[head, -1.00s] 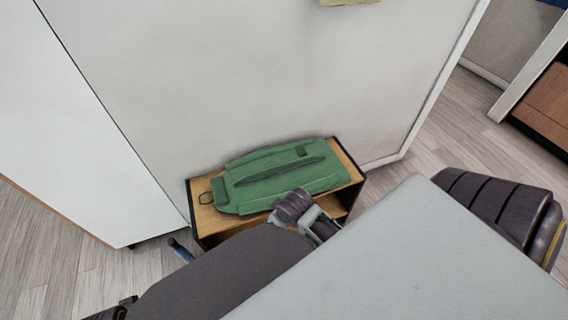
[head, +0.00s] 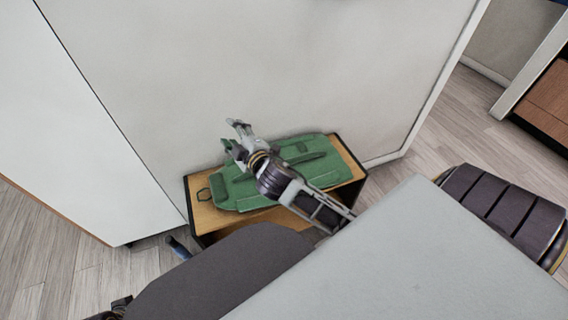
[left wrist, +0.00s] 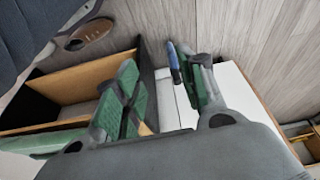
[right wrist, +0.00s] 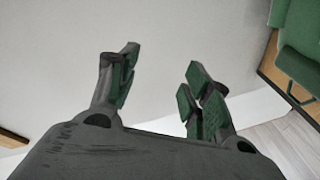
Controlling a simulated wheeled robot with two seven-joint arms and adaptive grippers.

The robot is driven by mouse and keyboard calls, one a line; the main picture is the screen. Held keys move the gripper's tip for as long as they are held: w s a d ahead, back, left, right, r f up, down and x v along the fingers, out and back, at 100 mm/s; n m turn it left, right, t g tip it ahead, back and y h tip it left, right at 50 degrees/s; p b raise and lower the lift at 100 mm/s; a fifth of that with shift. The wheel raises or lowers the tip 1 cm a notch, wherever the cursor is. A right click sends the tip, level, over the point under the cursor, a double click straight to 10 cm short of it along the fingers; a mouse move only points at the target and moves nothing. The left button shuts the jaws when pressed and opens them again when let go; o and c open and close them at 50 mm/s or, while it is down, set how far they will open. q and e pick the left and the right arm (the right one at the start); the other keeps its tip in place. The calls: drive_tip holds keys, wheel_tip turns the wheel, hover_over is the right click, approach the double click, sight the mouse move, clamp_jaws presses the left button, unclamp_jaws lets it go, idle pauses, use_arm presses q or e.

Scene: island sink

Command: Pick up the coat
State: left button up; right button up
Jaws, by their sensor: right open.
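The coat (head: 318,172), a flat green piece with darker bands, lies on top of a low wooden cabinet (head: 203,215) against the white wall. My right gripper (head: 234,135) is open and empty, above the coat's far left part and close to the wall; its wrist hides the coat's middle. In the right wrist view the coat (right wrist: 302,48) shows at the upper right, outside the open fingers (right wrist: 160,88). My left gripper (left wrist: 160,85) has its fingers apart in the left wrist view, low beside the cabinet's open front, with nothing seen held between them.
A white panel (head: 60,130) stands left of the cabinet. A brown drawer unit (head: 545,95) is at the far right. Wood floor (head: 435,120) is clear at right.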

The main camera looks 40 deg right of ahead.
drive_tip(key=w+a+r+n+t+y, duration=0.2)
drive_tip(key=a+r+n+t+y, duration=0.1)
drive_tip(key=a+r+n+y, duration=0.3)
drive_tip(key=s+a+r+n+g+y, duration=0.2)
drive_tip(key=a+n+g+y, duration=0.7)
drive_tip(key=n, duration=1.1)
drive_tip(key=s+d+f+n+g+h, duration=0.25)
drive_tip(key=f+n+g, duration=0.45)
drive_tip(key=f+n, duration=0.4)
drive_tip(key=w+d+f+n+g+h, duration=0.2)
drive_tip(key=d+f+h, duration=0.3)
drive_tip(key=d, duration=0.5)
use_arm(q)
drive_tip(key=d+f+h, duration=0.1)
drive_tip(key=d+f, duration=0.2)
drive_tip(key=d, duration=0.2)
drive_tip(key=shift+s+f+h, duration=0.3)
drive_tip(key=shift+s, duration=0.05)
use_arm(e)
drive_tip(key=d+g+h, duration=0.1)
drive_tip(key=d+h, duration=0.6)
drive_tip(key=d, duration=1.3)
drive_tip(key=shift+s+n+g, duration=0.3)
drive_tip(key=shift+s, duration=0.05)
drive_tip(key=shift+f+h, duration=0.2)
drive_tip(key=shift+h, duration=0.05)
